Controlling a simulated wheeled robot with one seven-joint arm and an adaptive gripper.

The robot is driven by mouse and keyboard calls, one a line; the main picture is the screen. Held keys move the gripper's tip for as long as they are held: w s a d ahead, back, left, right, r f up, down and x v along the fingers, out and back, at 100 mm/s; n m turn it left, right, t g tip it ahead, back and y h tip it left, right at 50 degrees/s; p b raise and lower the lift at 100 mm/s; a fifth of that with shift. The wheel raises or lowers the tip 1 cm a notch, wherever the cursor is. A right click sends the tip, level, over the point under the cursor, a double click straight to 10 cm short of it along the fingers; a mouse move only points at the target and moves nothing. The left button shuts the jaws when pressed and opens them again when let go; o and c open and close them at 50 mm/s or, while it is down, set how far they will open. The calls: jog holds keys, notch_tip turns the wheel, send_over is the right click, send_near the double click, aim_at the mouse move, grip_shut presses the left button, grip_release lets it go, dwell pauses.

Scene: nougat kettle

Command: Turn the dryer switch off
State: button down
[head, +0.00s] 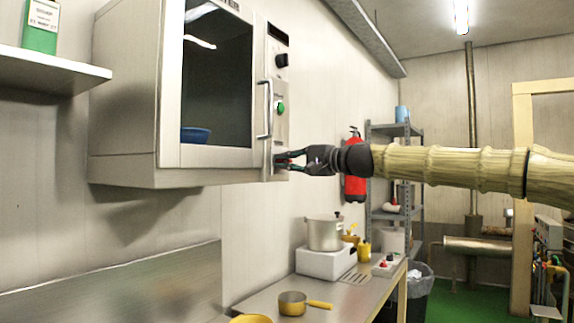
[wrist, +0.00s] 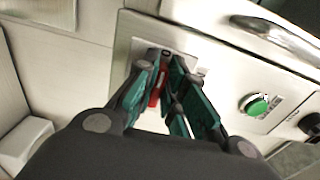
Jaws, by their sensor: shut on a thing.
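The dryer (head: 130,95) is a steel cabinet on the left wall with a dark glass door and a control strip on its right side. Its switch (wrist: 154,92) has a red part and sits on a metal plate (wrist: 125,58) at the bottom of that strip. My gripper (head: 283,160) reaches in from the right at the strip's lower end. In the wrist view its teal-padded fingers (wrist: 165,62) are closed on the switch and partly hide it. I cannot tell the switch's exact position.
A green button (head: 280,108) and a black knob (head: 282,60) sit above the switch, beside the door's vertical handle (head: 265,108). A blue bowl (head: 196,134) is behind the glass. Below, a counter (head: 255,306) holds a pot (head: 324,234) and a yellow-handled pan (head: 293,303).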

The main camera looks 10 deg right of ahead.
dwell(0.3)
jog(key=c, duration=1.5)
grip_release()
jog(key=v, duration=1.2)
